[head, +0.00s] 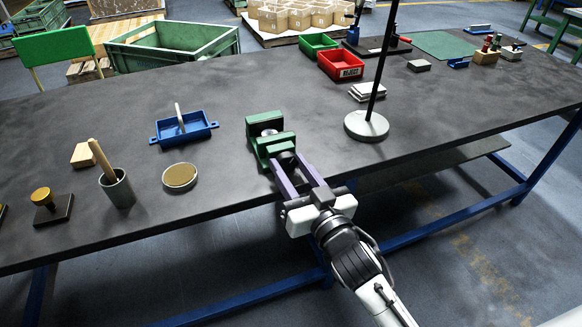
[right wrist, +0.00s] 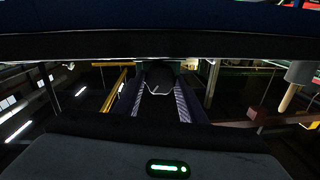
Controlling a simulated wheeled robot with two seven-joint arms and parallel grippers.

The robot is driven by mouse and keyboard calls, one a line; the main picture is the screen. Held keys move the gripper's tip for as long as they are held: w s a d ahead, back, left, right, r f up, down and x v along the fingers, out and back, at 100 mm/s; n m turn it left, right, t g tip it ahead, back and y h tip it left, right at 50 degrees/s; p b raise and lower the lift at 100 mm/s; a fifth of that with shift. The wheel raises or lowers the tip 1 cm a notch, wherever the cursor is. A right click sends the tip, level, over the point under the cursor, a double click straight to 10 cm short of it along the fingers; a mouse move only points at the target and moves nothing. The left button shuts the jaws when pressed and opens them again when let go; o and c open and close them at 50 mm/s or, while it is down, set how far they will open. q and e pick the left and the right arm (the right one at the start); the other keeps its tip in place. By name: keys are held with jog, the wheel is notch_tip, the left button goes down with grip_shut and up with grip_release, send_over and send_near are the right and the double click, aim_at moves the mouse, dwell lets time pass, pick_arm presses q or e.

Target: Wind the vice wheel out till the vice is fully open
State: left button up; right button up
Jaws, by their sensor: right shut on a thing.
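The green vice (head: 264,123) stands at the front edge of the dark bench in the head view. Its green jaw blocks are close together, with a small gap that is hard to judge. The vice wheel (head: 286,157) is at its near end, mostly hidden by the fingers. My right gripper (head: 287,165) reaches in from the front, its purple fingers shut on the wheel from both sides. In the right wrist view the wheel (right wrist: 160,78) is a dark shape between the fingers. My left gripper is in neither view.
A blue tray (head: 184,129), a round tin (head: 179,177) and a grey cup (head: 118,188) stand left of the vice. A lamp-like stand (head: 366,126) with a round base and upright pole is to the right. The bench beside the vice is clear.

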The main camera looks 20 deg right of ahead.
jog(key=shift+r+n+p, duration=0.15)
jog(key=shift+n+p, duration=1.35)
jog(key=shift+n, duration=0.3)
jog(key=shift+a+n+p, duration=0.1)
jog(key=shift+n+p, duration=0.25)
jog(key=shift+n, duration=0.85)
jog(key=shift+p, duration=0.35)
jog(key=o, duration=1.1)
